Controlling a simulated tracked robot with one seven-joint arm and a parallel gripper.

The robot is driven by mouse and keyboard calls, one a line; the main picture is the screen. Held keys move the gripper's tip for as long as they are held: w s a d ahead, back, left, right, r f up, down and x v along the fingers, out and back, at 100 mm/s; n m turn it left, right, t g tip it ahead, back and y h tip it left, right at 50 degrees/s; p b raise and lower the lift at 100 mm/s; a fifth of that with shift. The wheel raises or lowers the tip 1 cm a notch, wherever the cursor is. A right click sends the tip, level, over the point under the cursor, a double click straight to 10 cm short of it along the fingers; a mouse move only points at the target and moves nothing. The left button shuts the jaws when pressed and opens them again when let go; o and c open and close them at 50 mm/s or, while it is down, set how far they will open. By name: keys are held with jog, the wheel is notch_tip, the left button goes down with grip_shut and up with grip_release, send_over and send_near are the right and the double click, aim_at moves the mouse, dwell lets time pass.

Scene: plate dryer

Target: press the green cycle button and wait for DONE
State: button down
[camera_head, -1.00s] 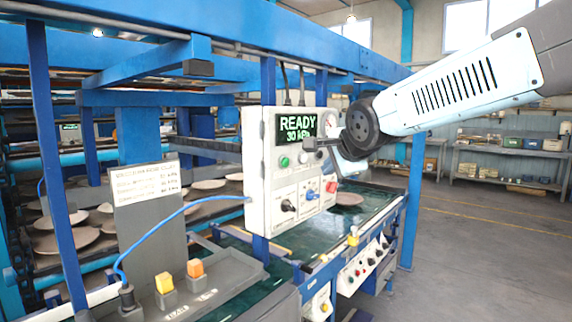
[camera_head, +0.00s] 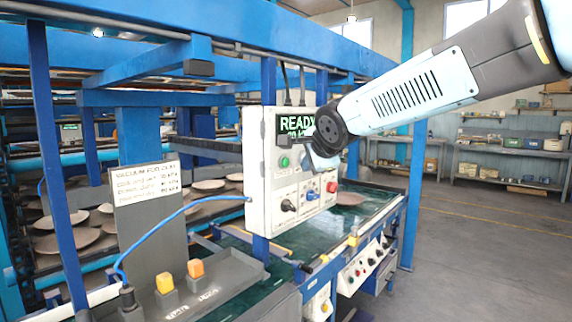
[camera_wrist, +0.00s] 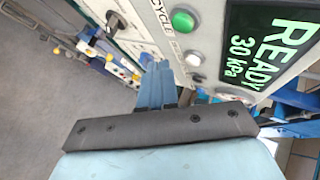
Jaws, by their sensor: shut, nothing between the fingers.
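The green button (camera_head: 284,162) is on the front of a white control box (camera_head: 262,190), below the display (camera_head: 296,124). The button also shows at the top of the wrist view (camera_wrist: 183,20), near the printed word CYCLE. The display reads READY, and the wrist view (camera_wrist: 262,45) also shows 30 kPa. My gripper (camera_wrist: 160,68) is shut and empty. Its blue fingers are just below the button in the wrist view, apart from it in the picture; I cannot tell the depth gap. In the head view my arm hides part of the display.
The box also carries a black knob (camera_head: 288,206), a blue knob (camera_head: 312,194) and a red knob (camera_head: 332,187). A blue frame post (camera_head: 354,155) stands right of the box. Below are a green conveyor (camera_head: 375,205) and a lower control panel (camera_head: 365,262). Open floor lies right.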

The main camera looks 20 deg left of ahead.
aim_at(285, 162)
jog(key=shift+w+a, duration=0.3)
jog(key=shift+a, duration=0.35)
jog(key=shift+w+a, duration=0.3)
jog(key=shift+a, duration=0.35)
